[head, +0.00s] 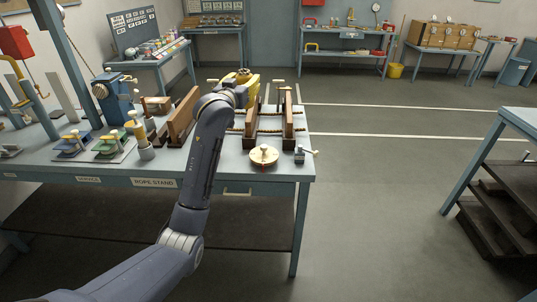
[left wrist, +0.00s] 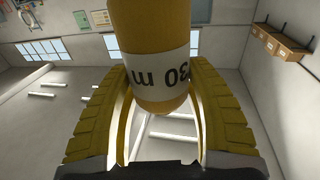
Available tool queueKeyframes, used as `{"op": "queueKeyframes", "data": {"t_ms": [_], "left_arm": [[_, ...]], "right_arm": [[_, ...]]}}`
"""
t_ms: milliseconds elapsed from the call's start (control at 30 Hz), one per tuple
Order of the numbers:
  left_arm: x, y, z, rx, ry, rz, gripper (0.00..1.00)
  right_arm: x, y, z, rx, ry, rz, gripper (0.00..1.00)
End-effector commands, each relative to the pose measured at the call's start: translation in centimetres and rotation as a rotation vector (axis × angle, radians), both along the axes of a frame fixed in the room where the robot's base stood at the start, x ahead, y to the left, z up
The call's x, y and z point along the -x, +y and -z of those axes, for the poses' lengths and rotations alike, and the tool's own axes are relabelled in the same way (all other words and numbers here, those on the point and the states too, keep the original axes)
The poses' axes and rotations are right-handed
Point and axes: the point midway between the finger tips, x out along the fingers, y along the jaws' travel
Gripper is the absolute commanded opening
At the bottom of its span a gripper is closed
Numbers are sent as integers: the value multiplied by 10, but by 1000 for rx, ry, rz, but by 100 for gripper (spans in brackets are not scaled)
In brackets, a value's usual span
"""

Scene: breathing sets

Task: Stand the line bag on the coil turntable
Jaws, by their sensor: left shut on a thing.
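My left gripper (left wrist: 160,115) is shut on the line bag (left wrist: 153,25), a yellow cylinder with a white band whose "30 m" print appears upside down. The bag sits between the two yellow ribbed fingers and runs out of the top of the left wrist view. In the head view my left arm reaches over the bench, with the yellow gripper (head: 243,86) at its far end; the bag cannot be told clearly from it there. A round cream disc with a knob, apparently the coil turntable (head: 258,160), lies at the bench's front right, nearer than the gripper. My right gripper is out of view.
The blue-grey bench (head: 228,172) carries a wooden rope stand (head: 289,118) behind the disc and a small crank device (head: 300,154) right of it. Left are a brown board (head: 183,117), a blue machine (head: 110,97) and several small devices.

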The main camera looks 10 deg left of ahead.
Motion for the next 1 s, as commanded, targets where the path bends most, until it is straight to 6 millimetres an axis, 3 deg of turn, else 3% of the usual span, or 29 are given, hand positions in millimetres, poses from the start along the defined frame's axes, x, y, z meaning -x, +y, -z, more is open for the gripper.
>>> {"op": "queueKeyframes", "data": {"t_ms": [167, 700, 1000], "left_arm": [[4, -2, 5, 0, 12, 8, 6], [3, -2, 116, 0, 20, 7, 6], [3, -2, 153, 0, 18, 7, 6]], "right_arm": [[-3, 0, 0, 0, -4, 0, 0], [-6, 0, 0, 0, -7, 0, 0], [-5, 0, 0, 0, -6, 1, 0]]}}
